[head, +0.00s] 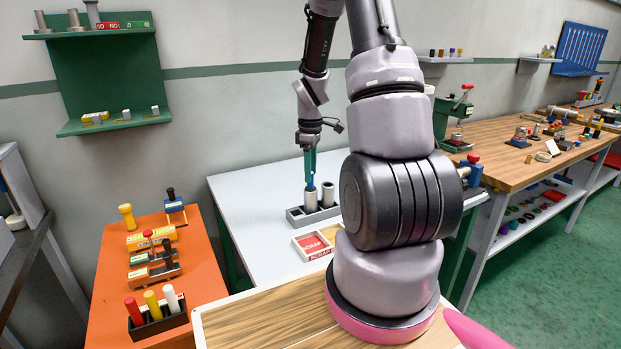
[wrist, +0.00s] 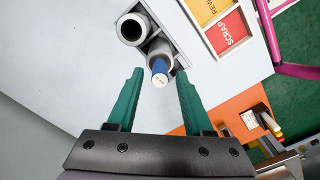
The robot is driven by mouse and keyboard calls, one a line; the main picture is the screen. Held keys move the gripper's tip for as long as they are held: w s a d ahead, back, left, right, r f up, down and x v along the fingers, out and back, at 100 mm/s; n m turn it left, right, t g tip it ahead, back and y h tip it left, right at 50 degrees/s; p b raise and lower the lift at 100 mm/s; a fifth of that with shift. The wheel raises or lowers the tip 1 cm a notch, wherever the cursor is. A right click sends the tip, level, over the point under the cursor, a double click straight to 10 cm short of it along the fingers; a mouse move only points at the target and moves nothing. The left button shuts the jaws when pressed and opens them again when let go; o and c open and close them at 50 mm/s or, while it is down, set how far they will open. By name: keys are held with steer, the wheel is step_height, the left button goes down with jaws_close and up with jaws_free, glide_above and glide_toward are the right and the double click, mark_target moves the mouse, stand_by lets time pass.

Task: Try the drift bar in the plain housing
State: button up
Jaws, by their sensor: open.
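A blue bar with a pale, labelled end (wrist: 160,74) stands in the bore of one grey housing (wrist: 161,50). In the head view this bar (head: 310,186) shows above the left housing (head: 313,203). A second grey housing (wrist: 133,28) stands beside it with a dark, empty-looking bore; it is the right one (head: 328,192) in the head view. I cannot tell which housing is the plain one. My gripper (wrist: 159,76) is open, its green fingers on either side of the bar's end with gaps at both sides. In the head view my gripper (head: 310,164) points down over the bar.
The housings sit in a grey rack (head: 298,216) on a white table (head: 255,190). A divided tray with a red SCRAP section (head: 312,245) lies in front. An orange table (head: 105,268) at left holds clamps and a dark rack of coloured bars (head: 157,322).

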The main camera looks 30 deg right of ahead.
steer(key=o, duration=0.6)
steer(key=shift+c, duration=0.2)
step_height(320, 180, up, 10)
steer(key=r, duration=0.1)
steer(key=s+a+r+m+t, duration=0.2)
steer(key=s+a+r+m, duration=0.15)
steer(key=r, duration=0.25)
steer(key=s+a+r+m+t, duration=0.1)
steer(key=s+a+r+m, duration=0.25)
steer(key=r, duration=0.25)
steer(key=s+a+r+m+t+y, duration=0.2)
steer(key=s+a+r+m+t, duration=0.2)
steer(key=s, duration=0.8)
step_height(320, 180, up, 3)
steer(key=a+m, duration=0.2)
steer(key=shift+s+a+r+m, duration=0.15)
steer(key=shift+s+r+m, duration=0.05)
steer(key=shift+s+m, duration=0.1)
